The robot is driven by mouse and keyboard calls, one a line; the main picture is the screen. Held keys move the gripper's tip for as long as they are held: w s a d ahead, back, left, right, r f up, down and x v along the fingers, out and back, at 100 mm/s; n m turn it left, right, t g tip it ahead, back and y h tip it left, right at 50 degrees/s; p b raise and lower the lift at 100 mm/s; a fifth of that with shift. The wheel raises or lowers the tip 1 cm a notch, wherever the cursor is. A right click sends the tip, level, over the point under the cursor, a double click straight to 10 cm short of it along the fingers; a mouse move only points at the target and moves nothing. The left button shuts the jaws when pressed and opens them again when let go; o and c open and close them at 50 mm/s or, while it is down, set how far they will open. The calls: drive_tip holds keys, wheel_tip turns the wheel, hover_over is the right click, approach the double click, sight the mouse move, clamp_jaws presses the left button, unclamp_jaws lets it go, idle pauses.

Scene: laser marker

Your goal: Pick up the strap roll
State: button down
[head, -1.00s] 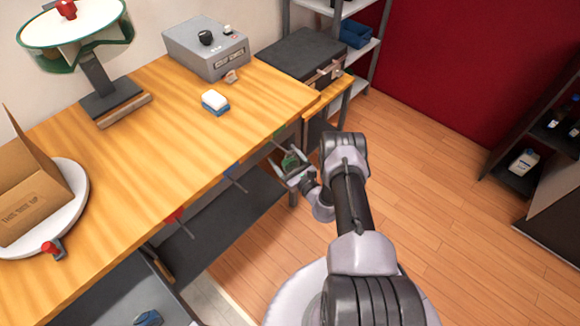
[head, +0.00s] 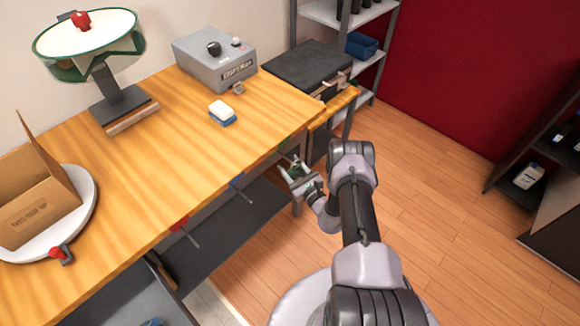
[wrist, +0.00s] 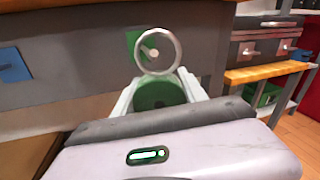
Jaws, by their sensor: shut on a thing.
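My gripper (head: 293,168) is in front of the workbench's front edge, near its right end. In the wrist view its pale fingers (wrist: 158,97) are shut on a dark green round thing (wrist: 160,90). A grey metal ring (wrist: 137,57) stands above this thing, seemingly part of it. A pale peg end (wrist: 152,53) shows inside the ring, in front of a green plate (wrist: 131,42). I cannot tell whether the ring still hangs on the peg. I cannot tell for sure that the held thing is the strap roll; no other clear strap roll shows.
The workbench (head: 150,180) carries a grey box with knobs (head: 215,58), a white-and-blue block (head: 222,112) and an open carton (head: 35,205) on a white turntable. Open wooden floor (head: 430,200) lies to the right.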

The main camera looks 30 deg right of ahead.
drive_tip(key=s+d+p, duration=0.1)
drive_tip(key=s+p, duration=0.3)
drive_tip(key=s, duration=1.3)
drive_tip(key=shift+d, duration=0.25)
